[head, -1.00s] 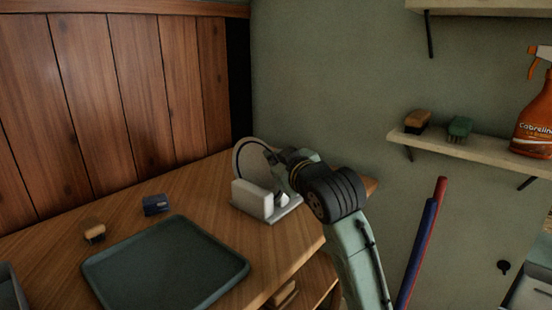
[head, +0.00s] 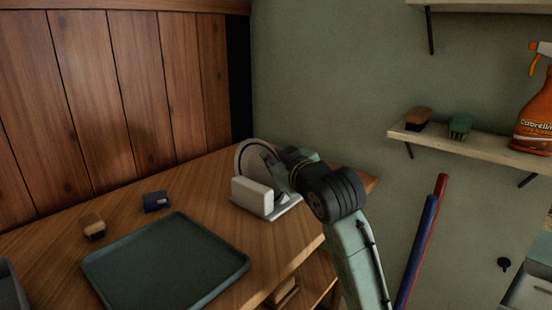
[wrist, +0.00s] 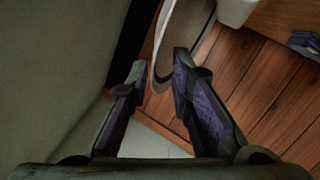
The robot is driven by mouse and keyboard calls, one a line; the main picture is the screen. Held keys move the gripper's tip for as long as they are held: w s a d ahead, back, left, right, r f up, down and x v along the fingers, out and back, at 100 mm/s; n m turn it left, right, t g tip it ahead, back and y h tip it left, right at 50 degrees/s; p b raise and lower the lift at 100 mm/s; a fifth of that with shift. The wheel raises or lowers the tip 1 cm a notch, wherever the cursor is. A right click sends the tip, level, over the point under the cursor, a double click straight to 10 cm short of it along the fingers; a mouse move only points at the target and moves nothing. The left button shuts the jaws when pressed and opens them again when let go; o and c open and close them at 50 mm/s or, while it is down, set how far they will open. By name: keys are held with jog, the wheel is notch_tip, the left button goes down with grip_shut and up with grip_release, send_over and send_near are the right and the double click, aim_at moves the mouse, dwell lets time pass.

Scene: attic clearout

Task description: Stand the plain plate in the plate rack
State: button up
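The plate (head: 244,159), pale with a dark rim, stands on edge at the plate rack (head: 284,212), behind a thick white upright block (head: 252,196). My gripper (head: 268,160) is at the plate's right side and partly hides it and the rack. In the wrist view my gripper (wrist: 158,66) has its two fingers apart. The plate (wrist: 190,35) shows edge-on beyond the fingertips, its near rim in the gap and partly behind the right finger. I cannot tell whether a finger touches it. The plate's foot in the rack is hidden.
A dark tray (head: 165,262) lies on the wooden bench (head: 215,222). The wall (head: 320,90) is close behind the rack. A shelf (head: 480,148) holds brushes and a spray bottle (head: 535,120).

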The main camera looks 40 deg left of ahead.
jog(key=shift+o, duration=0.6)
jog(key=shift+f, duration=0.1)
jog(key=shift+d, duration=0.1)
jog(key=v, duration=1.2)
